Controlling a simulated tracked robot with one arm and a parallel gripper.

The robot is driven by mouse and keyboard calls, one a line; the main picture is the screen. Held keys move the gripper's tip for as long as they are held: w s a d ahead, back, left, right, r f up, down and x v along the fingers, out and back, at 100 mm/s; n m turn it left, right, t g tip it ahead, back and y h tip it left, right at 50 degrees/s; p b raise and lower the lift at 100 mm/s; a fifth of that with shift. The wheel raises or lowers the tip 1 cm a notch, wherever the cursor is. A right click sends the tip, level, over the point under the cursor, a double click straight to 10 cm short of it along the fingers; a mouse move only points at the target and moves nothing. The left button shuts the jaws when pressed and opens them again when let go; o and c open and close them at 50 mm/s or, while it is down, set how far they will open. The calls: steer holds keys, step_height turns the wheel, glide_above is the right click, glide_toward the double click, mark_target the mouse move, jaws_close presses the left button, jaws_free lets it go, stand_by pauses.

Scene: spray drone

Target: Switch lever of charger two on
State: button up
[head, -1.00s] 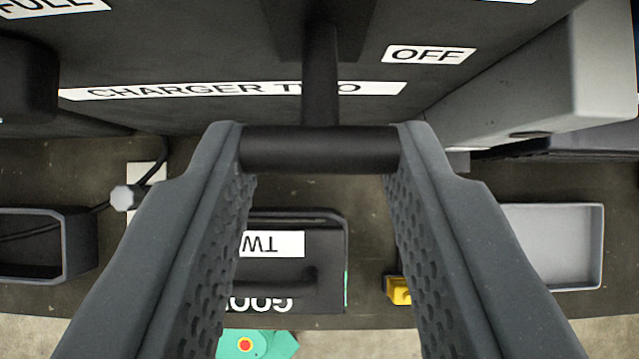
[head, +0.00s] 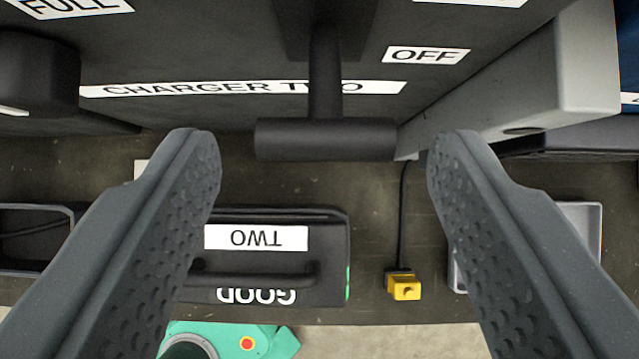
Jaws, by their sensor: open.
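The lever of charger two (head: 325,139) is a black T-shaped handle in the upper middle of the head view. Its stem comes down from the dark panel, past the CHARGER TWO label (head: 200,88), and an OFF label (head: 426,55) is to its right. My gripper (head: 323,145) is open, with one finger on each side of the crossbar. Clear gaps show between the fingertips and both bar ends. Nothing is held.
Below lie a black case (head: 325,265) labelled TWO and GOOD, a yellow connector (head: 404,287) on a black cable, and a teal object (head: 270,338) with a red button. A grey block (head: 575,65) juts out at right. A dark block (head: 35,80) stands at left.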

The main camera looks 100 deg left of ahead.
steer(key=b+v, duration=0.1)
steer(key=v, duration=1.1)
steer(key=shift+s+d+r, duration=0.2)
